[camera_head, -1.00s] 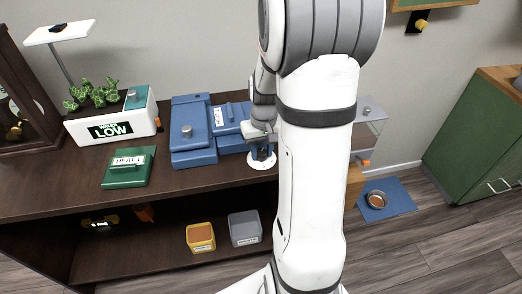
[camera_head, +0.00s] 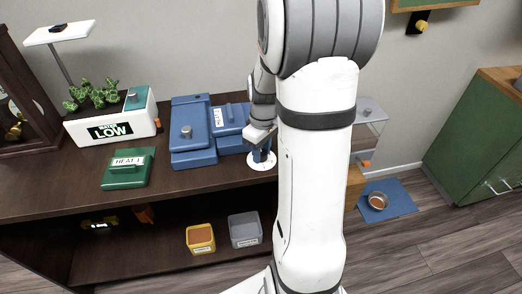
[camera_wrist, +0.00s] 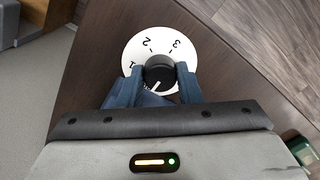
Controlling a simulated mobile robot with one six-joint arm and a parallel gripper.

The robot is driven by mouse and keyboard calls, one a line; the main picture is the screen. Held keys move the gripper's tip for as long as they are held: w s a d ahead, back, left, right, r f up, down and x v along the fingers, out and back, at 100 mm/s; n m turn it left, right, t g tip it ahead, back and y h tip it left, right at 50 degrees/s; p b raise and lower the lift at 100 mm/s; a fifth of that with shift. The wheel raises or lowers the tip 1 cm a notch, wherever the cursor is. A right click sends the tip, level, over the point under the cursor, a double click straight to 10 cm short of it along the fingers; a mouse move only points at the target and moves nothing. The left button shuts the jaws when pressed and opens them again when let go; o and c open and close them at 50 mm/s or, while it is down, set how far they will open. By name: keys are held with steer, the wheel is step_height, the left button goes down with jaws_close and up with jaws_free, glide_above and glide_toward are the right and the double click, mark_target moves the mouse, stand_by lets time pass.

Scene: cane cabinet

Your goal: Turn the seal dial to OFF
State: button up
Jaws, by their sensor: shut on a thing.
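The seal dial is a white round plate (camera_wrist: 152,42) with a black knob (camera_wrist: 160,70) at its middle. In the wrist view the plate shows 1, 2 and 3. A white pointer line on the knob points toward the lower left of the picture, and no OFF mark can be read. My gripper (camera_wrist: 162,80) is shut on the knob, one blue finger on each side. In the head view my gripper (camera_head: 261,153) is over the white plate (camera_head: 258,166) on the dark cabinet top, right of the blue boxes; the knob is hidden there.
A blue box (camera_head: 193,157) with a grey knob and a labelled blue box (camera_head: 231,120) stand left of my gripper. A green labelled box (camera_head: 127,170) and a white LOW planter (camera_head: 108,122) are farther left. Bins (camera_head: 244,230) sit on the lower shelf. Bare cabinet top lies in front.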

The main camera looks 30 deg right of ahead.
mark_target(262, 151)
steer(key=shift+w+r, duration=0.15)
steer(key=shift+w, duration=0.05)
steer(key=o, duration=0.7)
steer(key=shift+s, duration=0.1)
step_height(262, 151, up, 8)
steer(key=shift+d+f+p, duration=0.15)
steer(key=shift+f+p, duration=0.05)
steer(key=shift+p, duration=0.1)
